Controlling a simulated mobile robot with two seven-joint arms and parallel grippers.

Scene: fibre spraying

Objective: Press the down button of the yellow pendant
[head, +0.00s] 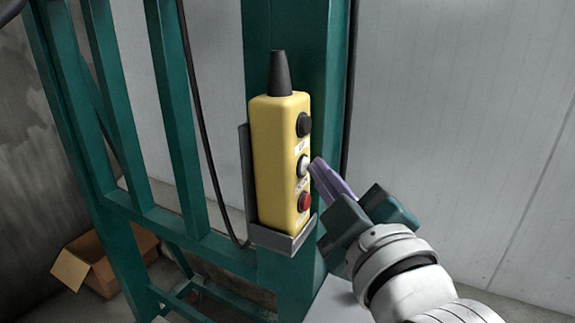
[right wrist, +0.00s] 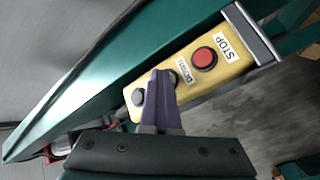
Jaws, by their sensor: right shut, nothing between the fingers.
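The yellow pendant (head: 272,165) stands upright in a grey holder (head: 284,240) on a green post. In the head view it has a black button (head: 303,124) at the top, a pale middle button (head: 302,166) and a red button (head: 304,201) at the bottom. The right wrist view shows the pendant (right wrist: 225,70) slanted, with the DOWN label (right wrist: 187,76) between the middle and red buttons. My right gripper (head: 316,165) is shut and empty, its purple fingertips at the middle button, partly covering it in the right wrist view. I cannot tell whether they touch. My left gripper is not in view.
A green frame (head: 180,110) with upright bars stands to the left and behind the pendant. A dark cable (head: 200,120) hangs beside it. An open cardboard box (head: 100,262) lies on the floor at lower left. The space right of the pendant, before the pale wall, looks clear.

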